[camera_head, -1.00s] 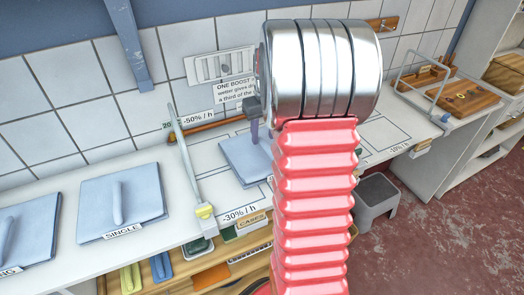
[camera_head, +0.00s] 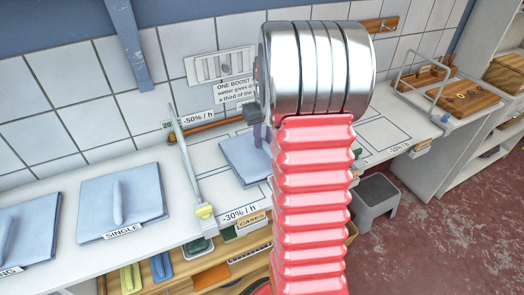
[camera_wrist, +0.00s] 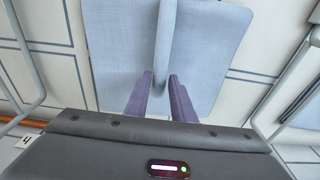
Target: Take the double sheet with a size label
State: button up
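A folded blue-grey sheet (camera_head: 238,157) with an upright strip-like handle lies on the white table, partly hidden behind my arm. No size label on it is readable. It fills the upper middle of the wrist view (camera_wrist: 120,45), its handle (camera_wrist: 166,40) running down the centre. My gripper (camera_wrist: 160,75) is over this sheet, its two purple fingers apart on either side of the handle's near end. I cannot make out firm contact. Another folded sheet (camera_head: 145,200) labelled SINGLE lies to the left. A third sheet (camera_head: 32,225) at the left edge has a partly cut label.
A thin grey rail (camera_head: 187,160) with a yellow foot stands between the SINGLE sheet and the sheet under my gripper. A shelf under the table holds coloured items and a CASES label (camera_head: 253,220). A grey stool (camera_head: 376,195) stands on the floor at right.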

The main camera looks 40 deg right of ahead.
grip_shut()
dwell(1.0)
